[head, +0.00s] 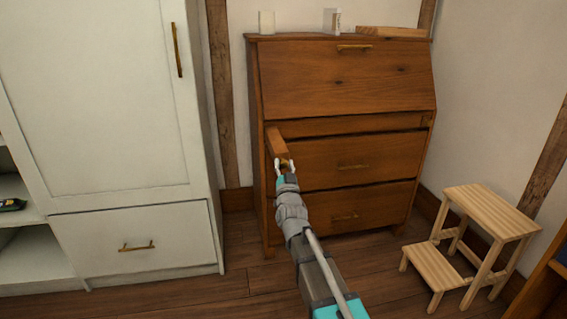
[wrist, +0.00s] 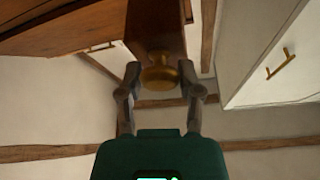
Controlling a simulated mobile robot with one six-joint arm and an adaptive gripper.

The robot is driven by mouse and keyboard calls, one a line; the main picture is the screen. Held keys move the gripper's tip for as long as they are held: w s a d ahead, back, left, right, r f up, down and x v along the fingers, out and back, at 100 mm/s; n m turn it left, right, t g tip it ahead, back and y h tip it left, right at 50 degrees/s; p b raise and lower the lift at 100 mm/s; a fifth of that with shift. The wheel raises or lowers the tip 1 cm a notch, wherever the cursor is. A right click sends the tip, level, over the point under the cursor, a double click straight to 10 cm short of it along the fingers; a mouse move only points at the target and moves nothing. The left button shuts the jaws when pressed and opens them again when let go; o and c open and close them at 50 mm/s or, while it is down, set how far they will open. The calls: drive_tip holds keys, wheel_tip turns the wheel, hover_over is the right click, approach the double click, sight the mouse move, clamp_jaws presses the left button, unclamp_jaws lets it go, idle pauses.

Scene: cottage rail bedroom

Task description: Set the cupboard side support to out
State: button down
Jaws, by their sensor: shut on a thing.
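The cupboard side support (head: 279,144) is a wooden bar at the left of the brown slant-front desk (head: 345,78), on the side toward the white cupboard (head: 100,100). It stands out forward from the desk front, below the closed lid. In the wrist view the support (wrist: 157,30) ends in a round brass knob (wrist: 159,76). My gripper (head: 284,164) is at the support's front end. In the wrist view my gripper (wrist: 160,82) has its two fingers on either side of the knob, shut on it. The fingers partly hide the knob in the head view.
A wooden step stool (head: 490,212) stands on the floor at the right. A white candle-like object (head: 266,22), a clear block (head: 332,20) and a wooden board (head: 392,32) lie on the desk top. Floor (head: 245,285) is clear between cupboard and desk.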

drive_tip(key=shift+c, duration=1.3)
unclamp_jaws()
drive_tip(key=shift+w, duration=0.15)
